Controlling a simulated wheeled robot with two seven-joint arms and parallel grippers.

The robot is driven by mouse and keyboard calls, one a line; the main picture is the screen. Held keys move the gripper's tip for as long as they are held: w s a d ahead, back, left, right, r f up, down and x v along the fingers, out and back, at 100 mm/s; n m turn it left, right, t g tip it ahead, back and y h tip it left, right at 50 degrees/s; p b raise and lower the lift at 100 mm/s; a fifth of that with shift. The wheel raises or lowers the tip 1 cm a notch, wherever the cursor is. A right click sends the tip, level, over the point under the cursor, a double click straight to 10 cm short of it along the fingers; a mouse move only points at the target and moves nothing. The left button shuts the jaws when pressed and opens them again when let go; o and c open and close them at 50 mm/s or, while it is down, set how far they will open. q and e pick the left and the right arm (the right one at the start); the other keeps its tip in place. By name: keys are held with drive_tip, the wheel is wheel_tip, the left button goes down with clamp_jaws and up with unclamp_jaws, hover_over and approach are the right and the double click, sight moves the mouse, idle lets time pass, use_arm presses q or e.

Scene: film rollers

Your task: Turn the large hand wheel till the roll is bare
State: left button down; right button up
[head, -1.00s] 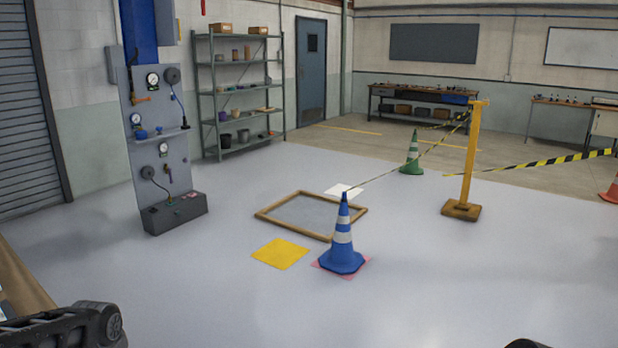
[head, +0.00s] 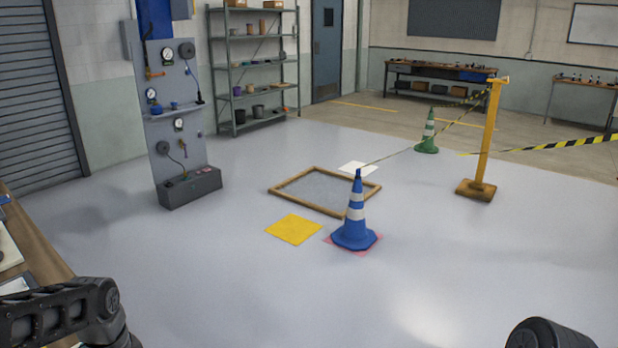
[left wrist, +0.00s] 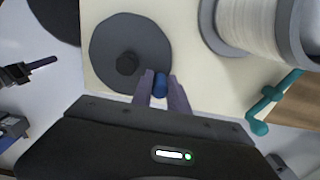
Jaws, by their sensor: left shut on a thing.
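In the left wrist view, a large grey disc-shaped hand wheel (left wrist: 112,42) with a dark hub lies over a cream board (left wrist: 205,82). My left gripper (left wrist: 161,77) is shut on the wheel's blue knob (left wrist: 158,91), near the wheel's lower right edge. The roll (left wrist: 243,24), wound with white material between grey flanges, is at the upper right. A teal crank (left wrist: 272,100) is at the right. A dark jaw-like part (left wrist: 18,74) at the left edge may be my right gripper; its opening is unclear. The head view shows only parts of my arms, neither gripper.
In the head view, a wooden bench (head: 40,240) runs along the left edge. A gauge panel (head: 172,105), a wooden floor frame (head: 300,203), a blue cone (head: 356,215) and a yellow post (head: 487,135) stand farther off. The floor between is clear.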

use_arm(q)
drive_tip(key=shift+s+a, duration=0.45)
drive_tip(key=shift+s, duration=0.15)
drive_tip(key=shift+s+a, duration=0.25)
drive_tip(key=shift+s, duration=0.25)
drive_tip(key=shift+s+a, duration=0.2)
drive_tip(key=shift+s, duration=0.25)
drive_tip(key=shift+s+f, duration=0.1)
drive_tip(key=shift+s, duration=0.95)
drive_tip(key=shift+d, duration=0.1)
drive_tip(key=shift+s, duration=0.1)
